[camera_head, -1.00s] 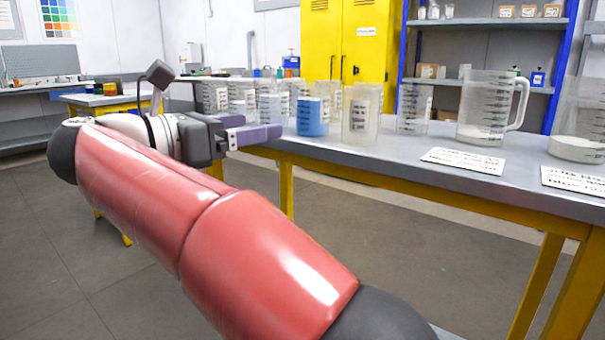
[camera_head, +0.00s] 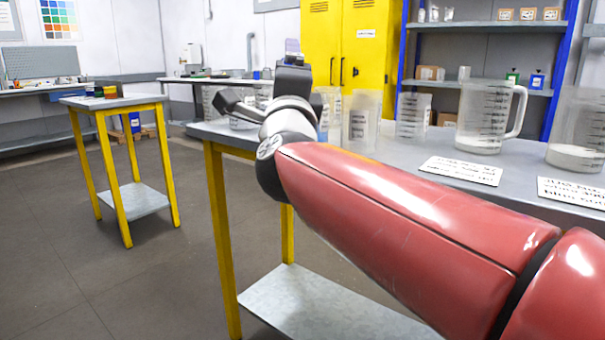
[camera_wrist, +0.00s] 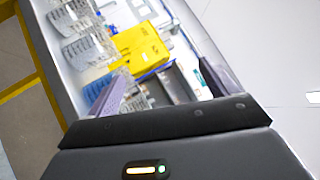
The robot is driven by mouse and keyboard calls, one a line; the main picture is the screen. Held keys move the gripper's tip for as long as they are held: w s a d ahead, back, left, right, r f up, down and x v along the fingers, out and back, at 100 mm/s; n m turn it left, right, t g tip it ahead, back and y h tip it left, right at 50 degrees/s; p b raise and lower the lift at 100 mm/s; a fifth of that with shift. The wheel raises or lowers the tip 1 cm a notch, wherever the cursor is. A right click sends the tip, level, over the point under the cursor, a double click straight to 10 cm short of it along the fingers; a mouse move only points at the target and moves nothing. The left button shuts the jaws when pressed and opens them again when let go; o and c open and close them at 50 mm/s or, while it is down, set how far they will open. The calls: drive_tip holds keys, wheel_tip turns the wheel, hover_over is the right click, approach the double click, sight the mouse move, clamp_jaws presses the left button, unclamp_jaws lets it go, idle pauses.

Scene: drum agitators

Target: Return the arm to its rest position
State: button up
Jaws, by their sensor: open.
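My arm's red links (camera_head: 410,215) reach from the lower right up toward the left end of the grey bench.
The bench (camera_head: 400,170) holds several clear beakers, a large handled jug (camera_head: 487,115) and printed cards (camera_head: 461,170). My arm hides part of its left end. A small yellow-legged table (camera_head: 115,102) stands at left. Open floor (camera_head: 60,240) lies between.

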drive_tip(key=s+d+f+n+g, duration=0.5)
drive_tip(key=s+f, duration=0.3)
drive_tip(key=f, duration=0.4)
drive_tip(key=s+d+f+n+g+p, duration=0.1)
drive_tip(key=s+d+f+n+g, duration=0.5)
drive_tip(key=f, duration=0.6)
drive_tip(key=s+d+f+n+g+h+p, duration=0.1)
drive_tip(key=s+d+f+n+g, duration=0.5)
drive_tip(key=s+f, duration=0.4)
wheel_tip(320, 180, down, 3)
drive_tip(key=shift+s+d+f+n, duration=0.1)
drive_tip(key=shift+s+d+n, duration=0.25)
drive_tip(key=shift+n, duration=0.55)
